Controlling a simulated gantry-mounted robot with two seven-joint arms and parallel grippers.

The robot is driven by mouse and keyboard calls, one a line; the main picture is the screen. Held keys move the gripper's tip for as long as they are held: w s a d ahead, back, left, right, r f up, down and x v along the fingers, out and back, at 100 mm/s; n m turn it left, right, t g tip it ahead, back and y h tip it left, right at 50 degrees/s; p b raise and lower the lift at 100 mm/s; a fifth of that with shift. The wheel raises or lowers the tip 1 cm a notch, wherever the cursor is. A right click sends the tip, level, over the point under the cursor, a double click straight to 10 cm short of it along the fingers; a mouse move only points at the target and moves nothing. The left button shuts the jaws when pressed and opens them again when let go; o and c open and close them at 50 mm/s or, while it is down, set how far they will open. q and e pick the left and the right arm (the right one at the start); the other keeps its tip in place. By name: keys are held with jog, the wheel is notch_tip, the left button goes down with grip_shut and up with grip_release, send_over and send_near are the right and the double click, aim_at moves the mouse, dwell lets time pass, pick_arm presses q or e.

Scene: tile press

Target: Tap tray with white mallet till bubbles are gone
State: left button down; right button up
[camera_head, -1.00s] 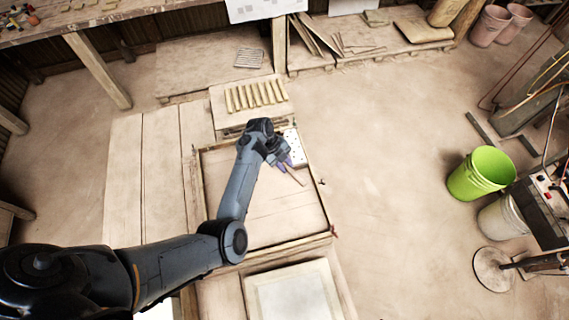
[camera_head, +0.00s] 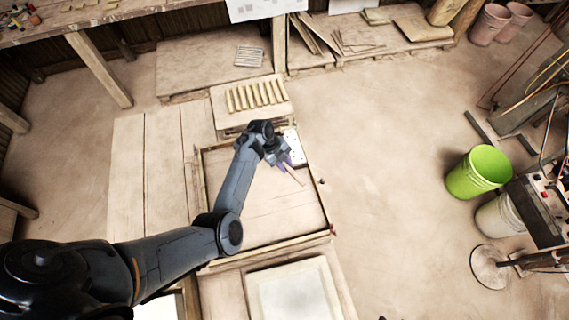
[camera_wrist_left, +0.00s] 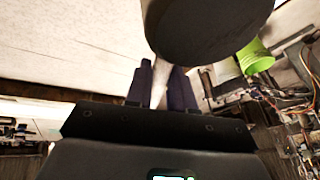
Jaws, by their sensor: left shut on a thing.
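My left gripper (camera_head: 285,163) is over the far right part of a wooden-framed board. Its purple fingers are shut on a thin, pale pinkish handle (camera_head: 296,178), which I take to be the mallet's. The handle also shows between the fingers in the left wrist view (camera_wrist_left: 159,88). A large dark rounded shape (camera_wrist_left: 205,25) fills the top of that view; I cannot tell if it is the mallet head. A small white tray (camera_head: 297,150) with dark dots lies beside the gripper, partly hidden by it. I cannot tell if anything touches it. My right gripper is out of view.
The wooden frame (camera_head: 265,246) has a bare middle. Nearer lies a pale square slab (camera_head: 292,292). Behind the frame, a board (camera_head: 222,110) carries several yellowish bars. A green bucket (camera_head: 480,172) stands on the floor at right, with open floor between.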

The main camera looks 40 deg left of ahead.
pick_arm(q)
jog(key=shift+f, duration=0.1)
notch_tip(320, 180, down, 5)
jog(key=b, duration=0.4)
jog(key=shift+f, duration=0.1)
jog(key=shift+r+p, duration=0.25)
jog(key=shift+p, duration=0.05)
notch_tip(320, 180, up, 5)
jog(key=p, duration=0.5)
jog(key=shift+f, duration=0.25)
